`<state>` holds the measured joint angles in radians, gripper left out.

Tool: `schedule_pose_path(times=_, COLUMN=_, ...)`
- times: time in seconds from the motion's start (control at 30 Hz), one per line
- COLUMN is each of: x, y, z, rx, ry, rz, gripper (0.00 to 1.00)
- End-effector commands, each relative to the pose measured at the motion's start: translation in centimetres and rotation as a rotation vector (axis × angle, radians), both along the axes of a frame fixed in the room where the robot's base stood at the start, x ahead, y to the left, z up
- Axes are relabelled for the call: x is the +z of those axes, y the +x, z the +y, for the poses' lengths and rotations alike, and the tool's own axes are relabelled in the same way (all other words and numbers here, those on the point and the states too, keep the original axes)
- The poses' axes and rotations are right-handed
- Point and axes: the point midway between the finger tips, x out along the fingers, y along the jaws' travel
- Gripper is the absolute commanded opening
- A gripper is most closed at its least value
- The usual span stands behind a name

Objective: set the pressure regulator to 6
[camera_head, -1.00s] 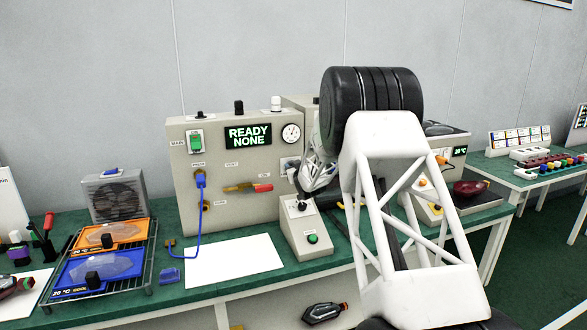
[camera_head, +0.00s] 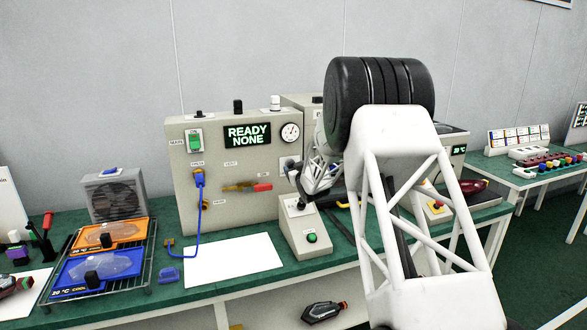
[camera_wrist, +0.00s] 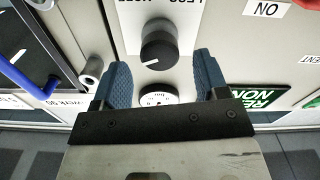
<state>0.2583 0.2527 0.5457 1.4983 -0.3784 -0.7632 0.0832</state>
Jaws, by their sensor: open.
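The pressure regulator knob (camera_wrist: 158,46) is round and black with a white pointer line, and shows in the wrist view under a partly cut-off label. The pointer aims to the left and slightly down in that view. The round white gauge (camera_head: 290,132) is on the grey panel; in the wrist view the gauge (camera_wrist: 158,99) is partly hidden behind my gripper. My gripper (camera_wrist: 161,64) is open, its two blue fingertips apart on either side and slightly short of the knob, with nothing between them. In the head view my gripper (camera_head: 293,176) is in front of the panel, hiding the knob.
The display (camera_head: 247,136) reads READY NONE. A blue hose (camera_head: 198,215) and red-handled valve (camera_head: 262,187) are left of my gripper. A control box (camera_head: 304,228) with a green button stands just below it. A white sheet (camera_head: 234,260) lies on the green bench.

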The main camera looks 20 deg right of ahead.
Motion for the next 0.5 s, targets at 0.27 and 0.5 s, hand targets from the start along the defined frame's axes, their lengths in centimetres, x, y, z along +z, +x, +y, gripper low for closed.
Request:
schedule_pose_path(times=0.27, x=0.0, y=-2.9, z=0.0, rx=0.0, ry=0.0, rz=0.001, gripper=0.67)
schedule_pose_path(times=0.5, x=-0.1, y=-4.4, z=0.0, rx=0.0, ry=0.0, rz=0.001, gripper=0.67)
